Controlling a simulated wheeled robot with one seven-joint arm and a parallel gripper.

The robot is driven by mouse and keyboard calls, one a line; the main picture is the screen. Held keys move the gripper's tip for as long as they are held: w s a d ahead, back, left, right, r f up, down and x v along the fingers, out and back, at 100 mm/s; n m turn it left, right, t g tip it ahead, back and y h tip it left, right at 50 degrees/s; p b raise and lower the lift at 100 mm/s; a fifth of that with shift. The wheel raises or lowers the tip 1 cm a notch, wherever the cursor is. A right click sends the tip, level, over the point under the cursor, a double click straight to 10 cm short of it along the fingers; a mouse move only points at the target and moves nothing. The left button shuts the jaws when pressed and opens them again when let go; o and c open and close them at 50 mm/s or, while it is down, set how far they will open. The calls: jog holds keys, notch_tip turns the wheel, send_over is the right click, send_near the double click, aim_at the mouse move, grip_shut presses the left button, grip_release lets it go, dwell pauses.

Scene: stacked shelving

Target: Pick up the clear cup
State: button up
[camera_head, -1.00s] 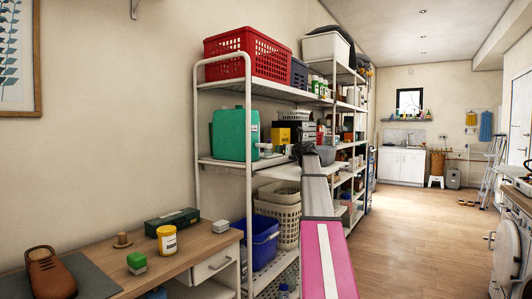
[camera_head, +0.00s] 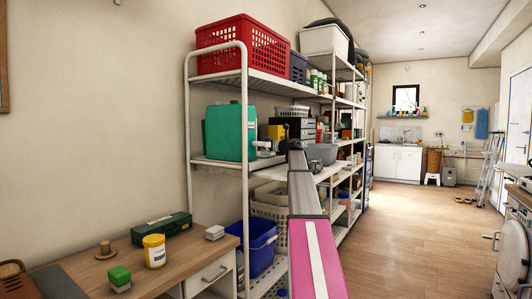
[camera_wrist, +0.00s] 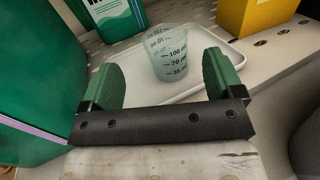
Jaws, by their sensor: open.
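The clear cup (camera_wrist: 168,55) is a see-through measuring cup with dark volume marks. In the wrist view it stands upright in or on a shallow white tray (camera_wrist: 135,57). My gripper (camera_wrist: 162,62) is open, with one green finger pad on each side of the picture and the cup seen between and just beyond them. No contact with the cup shows. In the head view my arm reaches to the middle shelf, beside the green canister (camera_head: 230,132). I cannot make out the cup there.
The green canister (camera_wrist: 28,75) is close on the left of my gripper. A grey bin (camera_head: 322,153) is right of my arm. An upper shelf (camera_head: 262,83) runs overhead.

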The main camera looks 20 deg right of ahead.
aim_at(268, 154)
jog(key=x, duration=0.5)
jog(key=shift+w+d, duration=0.1)
jog(key=shift+d, duration=0.15)
jog(key=c, duration=1)
